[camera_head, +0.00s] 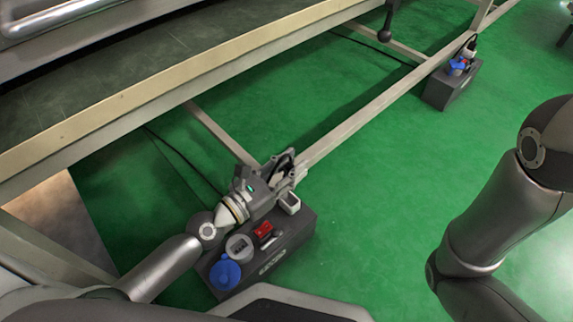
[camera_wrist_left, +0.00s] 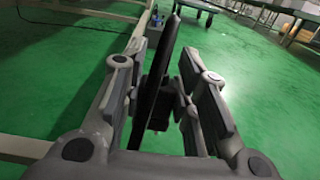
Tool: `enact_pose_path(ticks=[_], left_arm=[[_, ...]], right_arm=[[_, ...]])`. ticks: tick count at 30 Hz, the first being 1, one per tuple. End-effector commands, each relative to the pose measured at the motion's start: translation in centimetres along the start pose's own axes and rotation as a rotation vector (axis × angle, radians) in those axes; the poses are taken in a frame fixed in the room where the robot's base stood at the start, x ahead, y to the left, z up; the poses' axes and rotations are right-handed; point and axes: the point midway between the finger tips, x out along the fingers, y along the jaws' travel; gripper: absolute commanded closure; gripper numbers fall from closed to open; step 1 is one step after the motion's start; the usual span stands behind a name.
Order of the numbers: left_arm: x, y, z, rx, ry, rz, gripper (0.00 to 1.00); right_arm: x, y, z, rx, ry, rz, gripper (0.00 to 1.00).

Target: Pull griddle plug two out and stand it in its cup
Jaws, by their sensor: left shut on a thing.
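My left gripper (camera_head: 286,172) is above the far end of a dark grey box on the floor. It is shut on a dark plug (camera_head: 284,158), mostly hidden by the fingers. In the left wrist view the plug (camera_wrist_left: 157,85) is a dark upright shape between the two fingers of the left gripper (camera_wrist_left: 167,72). A small square cup (camera_head: 290,204) with a pale rim stands at the far end of the box, just below the gripper. The box (camera_head: 290,243) also carries a blue cap (camera_head: 225,273), a grey round socket (camera_head: 240,247) and a red switch (camera_head: 263,230). My right gripper is out of view.
A pale frame rail (camera_head: 360,123) runs close behind the gripper. A long bench edge (camera_head: 180,88) is above at the left. A second box (camera_head: 453,84) with a blue cap stands farther off by the rail. Green floor (camera_head: 390,190) is clear at the right.

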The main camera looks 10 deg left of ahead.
Motion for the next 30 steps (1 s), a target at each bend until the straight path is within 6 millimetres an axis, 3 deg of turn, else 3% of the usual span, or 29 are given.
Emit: enact_pose_path(ticks=[7, 24, 30], left_arm=[[-0.2, 0.0, -0.2, -0.001, 0.000, 0.003, 0.96], [-0.1, 0.1, -5.1, 0.000, 0.000, 0.003, 0.96], [-0.1, 0.1, -5.8, 0.000, -0.001, 0.003, 0.96]], right_arm=[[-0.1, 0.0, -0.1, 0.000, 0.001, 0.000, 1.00], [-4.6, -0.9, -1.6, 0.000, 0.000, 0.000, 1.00], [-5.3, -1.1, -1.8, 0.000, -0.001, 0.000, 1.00]])
